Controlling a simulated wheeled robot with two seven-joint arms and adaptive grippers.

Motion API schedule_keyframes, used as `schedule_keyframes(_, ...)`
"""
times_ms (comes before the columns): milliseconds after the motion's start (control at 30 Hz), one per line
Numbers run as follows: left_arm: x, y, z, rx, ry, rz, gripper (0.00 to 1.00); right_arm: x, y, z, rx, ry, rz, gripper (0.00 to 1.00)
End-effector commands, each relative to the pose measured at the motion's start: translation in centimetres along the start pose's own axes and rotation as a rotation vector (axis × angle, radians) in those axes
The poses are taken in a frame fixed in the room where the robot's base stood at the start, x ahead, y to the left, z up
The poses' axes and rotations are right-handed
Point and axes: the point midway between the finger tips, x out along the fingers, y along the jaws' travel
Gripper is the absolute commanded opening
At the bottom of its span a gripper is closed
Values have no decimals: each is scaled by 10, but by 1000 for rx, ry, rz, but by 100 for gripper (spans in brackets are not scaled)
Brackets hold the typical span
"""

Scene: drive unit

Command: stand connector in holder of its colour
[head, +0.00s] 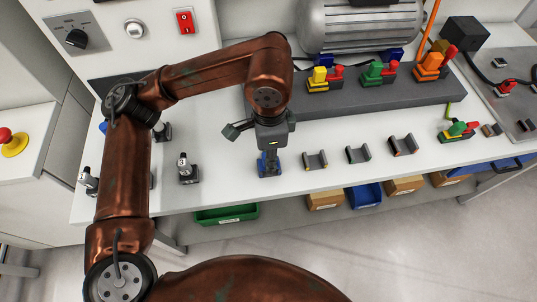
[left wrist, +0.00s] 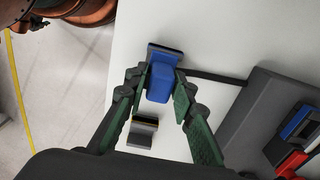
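My left gripper (head: 269,158) points down over the near part of the white bench. In the head view the blue connector (head: 266,166) shows below the gripper. To its right stand empty holders: a yellow-marked one (head: 315,161), another (head: 358,154) and an orange-marked one (head: 403,145). My right gripper is not in view.
A dark grey block (head: 375,100) behind carries yellow, green and orange connectors with red parts. A green-and-red piece (head: 458,131) stands at the right. Small black-and-silver parts (head: 187,170) stand at the left. Bins (head: 227,214) sit below the bench edge.

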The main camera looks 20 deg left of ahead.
Motion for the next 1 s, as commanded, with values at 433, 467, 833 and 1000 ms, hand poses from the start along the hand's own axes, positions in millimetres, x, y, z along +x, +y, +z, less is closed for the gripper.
schedule_keyframes(433,0,0,0,0,0,0,38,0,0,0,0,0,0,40)
schedule_keyframes(467,-1,0,0,0,0,0,38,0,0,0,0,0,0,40)
schedule_keyframes(833,-58,-1,0,-3,3,-6,38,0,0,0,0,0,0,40)
schedule_keyframes(1000,-91,0,0,-1,2,-4,38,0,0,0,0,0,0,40)
